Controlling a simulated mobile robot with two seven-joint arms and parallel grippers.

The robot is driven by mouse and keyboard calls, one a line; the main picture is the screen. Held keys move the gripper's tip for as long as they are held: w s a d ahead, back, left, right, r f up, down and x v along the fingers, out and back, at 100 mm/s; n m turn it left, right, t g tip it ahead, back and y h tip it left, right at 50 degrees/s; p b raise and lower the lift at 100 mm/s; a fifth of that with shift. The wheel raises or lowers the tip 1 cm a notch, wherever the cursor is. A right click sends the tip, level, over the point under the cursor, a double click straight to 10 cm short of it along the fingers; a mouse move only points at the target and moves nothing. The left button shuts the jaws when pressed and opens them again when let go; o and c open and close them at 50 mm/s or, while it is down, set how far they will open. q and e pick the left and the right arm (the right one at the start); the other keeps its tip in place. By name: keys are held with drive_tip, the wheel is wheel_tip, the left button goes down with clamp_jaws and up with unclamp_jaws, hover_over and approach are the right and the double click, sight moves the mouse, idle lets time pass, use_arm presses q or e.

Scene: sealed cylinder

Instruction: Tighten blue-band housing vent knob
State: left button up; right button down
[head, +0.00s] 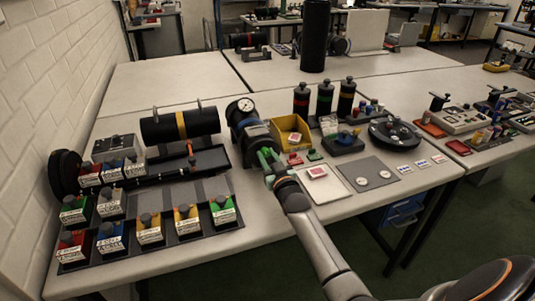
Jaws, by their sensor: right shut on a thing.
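The blue-band housing (257,133) is a dark cylinder lying in the middle of the table, with a bluish band and a round white pressure gauge (240,105) on top. My right gripper (268,159), with green parts at its tip, reaches in from the lower right to the near end of this housing. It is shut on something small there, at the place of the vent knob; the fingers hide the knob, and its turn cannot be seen. My left gripper is not in view.
A yellow bin (290,126) stands close right of the housing, with small red and green pieces before it. A yellow-banded cylinder (180,125) lies on the left, behind labelled boxes in black trays. A grey mat (367,174) lies to the right.

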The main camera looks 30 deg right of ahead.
drive_tip(key=shift+m+p, duration=0.35)
drive_tip(key=shift+m, duration=1.65)
drive_tip(key=c, duration=0.6)
unclamp_jaws()
drive_tip(key=v, duration=1.2)
drive_tip(key=shift+s+p, duration=0.3)
drive_tip(key=shift+p, duration=0.15)
